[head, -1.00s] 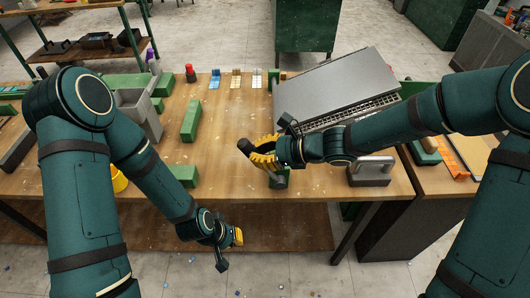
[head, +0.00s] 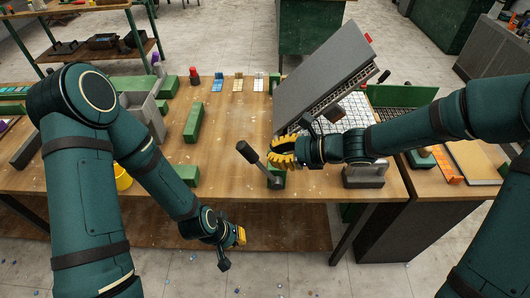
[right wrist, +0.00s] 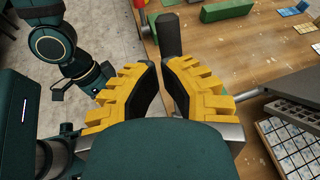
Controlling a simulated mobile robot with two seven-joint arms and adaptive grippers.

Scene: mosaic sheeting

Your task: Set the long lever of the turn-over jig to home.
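The turn-over jig has a grey panel (head: 318,75) tilted up steeply over a white tiled grid (head: 354,108). A long lever (head: 249,153) with a dark handle leans left from a small green base (head: 277,180) at the table's front edge. My right gripper (head: 272,153) is just right of the lever, apart from its handle. In the right wrist view the dark handle (right wrist: 168,36) stands beyond the fingertips (right wrist: 159,62), with an empty gap between the fingers. My left gripper (head: 240,236) hangs low in front of the table; its opening is unclear.
A grey block with a loop handle (head: 364,173) stands right of the lever. Green blocks (head: 194,122), a grey bin (head: 143,110) and a red-topped piece (head: 194,74) are to the left. Bare tabletop lies between the blocks and the lever.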

